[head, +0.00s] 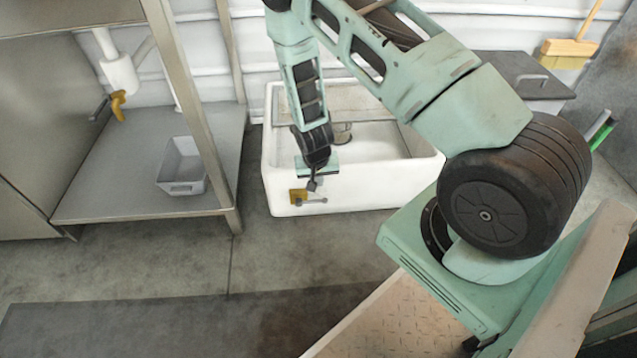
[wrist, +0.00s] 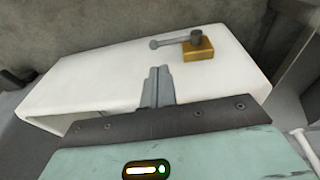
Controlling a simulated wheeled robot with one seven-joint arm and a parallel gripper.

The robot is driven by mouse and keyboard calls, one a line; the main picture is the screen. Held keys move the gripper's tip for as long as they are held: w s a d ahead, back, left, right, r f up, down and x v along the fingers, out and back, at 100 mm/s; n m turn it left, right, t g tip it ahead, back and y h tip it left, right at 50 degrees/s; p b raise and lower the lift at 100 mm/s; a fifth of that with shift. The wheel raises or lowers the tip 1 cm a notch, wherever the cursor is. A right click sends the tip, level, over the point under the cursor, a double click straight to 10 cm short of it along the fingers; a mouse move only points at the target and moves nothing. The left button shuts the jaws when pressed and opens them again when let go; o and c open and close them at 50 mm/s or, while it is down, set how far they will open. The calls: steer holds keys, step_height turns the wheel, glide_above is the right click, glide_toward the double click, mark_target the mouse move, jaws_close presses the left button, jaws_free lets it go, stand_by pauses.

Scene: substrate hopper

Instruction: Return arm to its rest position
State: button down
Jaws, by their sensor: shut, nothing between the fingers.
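My arm reaches up and over from the lower right in the head view, then hangs down in front of a white basin. My gripper (head: 311,186) is at its lower end, close to the basin's front wall. In the wrist view my gripper (wrist: 158,75) shows its two grey fingers together, with nothing between them. They lie in front of the white basin (wrist: 95,80) and apart from the brass block with its grey lever. The arm partly hides the basin in the head view.
The brass block (wrist: 198,50) with a lever sits on the white basin's front. A steel bench with a lower shelf (head: 140,195) holds a grey bin (head: 183,168) at left. A lidded grey box (head: 520,75) and a broom (head: 570,48) stand at back right. Floor (head: 130,270) in front is clear.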

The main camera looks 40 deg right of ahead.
steer(key=shift+p+v, duration=0.5)
steer(key=shift+v, duration=1.25)
steer(key=shift+s+d, duration=0.1)
